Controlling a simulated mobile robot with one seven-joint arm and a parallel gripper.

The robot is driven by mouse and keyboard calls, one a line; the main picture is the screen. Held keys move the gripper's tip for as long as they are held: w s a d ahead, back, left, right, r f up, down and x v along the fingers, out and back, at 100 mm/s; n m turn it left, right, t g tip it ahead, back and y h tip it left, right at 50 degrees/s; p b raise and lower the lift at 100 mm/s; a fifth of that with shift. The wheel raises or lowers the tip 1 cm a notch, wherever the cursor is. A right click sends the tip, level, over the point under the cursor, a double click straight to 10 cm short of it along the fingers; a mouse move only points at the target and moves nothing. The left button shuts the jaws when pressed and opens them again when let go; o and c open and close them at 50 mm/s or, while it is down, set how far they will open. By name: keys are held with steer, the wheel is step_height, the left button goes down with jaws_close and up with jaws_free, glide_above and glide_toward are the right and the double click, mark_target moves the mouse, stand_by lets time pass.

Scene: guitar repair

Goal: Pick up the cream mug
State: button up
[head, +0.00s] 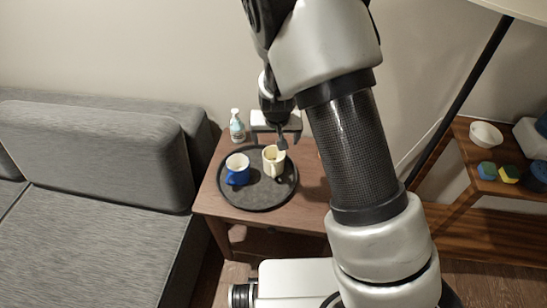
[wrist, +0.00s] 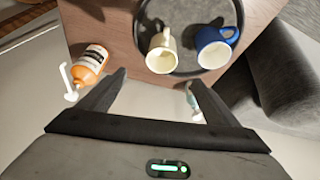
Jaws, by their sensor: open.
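The cream mug (head: 273,163) stands upright on the round dark tray (head: 259,205), right of the blue mug (head: 236,172). In the wrist view the cream mug (wrist: 160,58) lies just ahead of the fingertips, with its rim and pale inside showing and its handle on the far side. The blue mug (wrist: 212,50) is to its right. My gripper (wrist: 156,78) is open and empty, its fingers spread wide with the mug a little beyond them. In the head view my gripper (head: 281,142) is above and behind the cream mug, partly covering it.
A clear pump bottle (head: 237,127) stands at the wooden table's (head: 305,190) back left. An orange bottle (wrist: 91,65) with a white pump is close to my left finger in the wrist view. A grey sofa (head: 100,160) is left; a shelf (head: 480,215) is right.

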steer(key=b, duration=0.2)
glide_toward(274, 156)
step_height(274, 156, down, 5)
steer(key=shift+s+r+b, duration=0.1)
steer(key=shift+r+b, duration=0.15)
steer(key=shift+b, duration=0.35)
steer(key=c, duration=1.3)
steer(key=shift+c, duration=1)
steer(key=shift+r, duration=0.15)
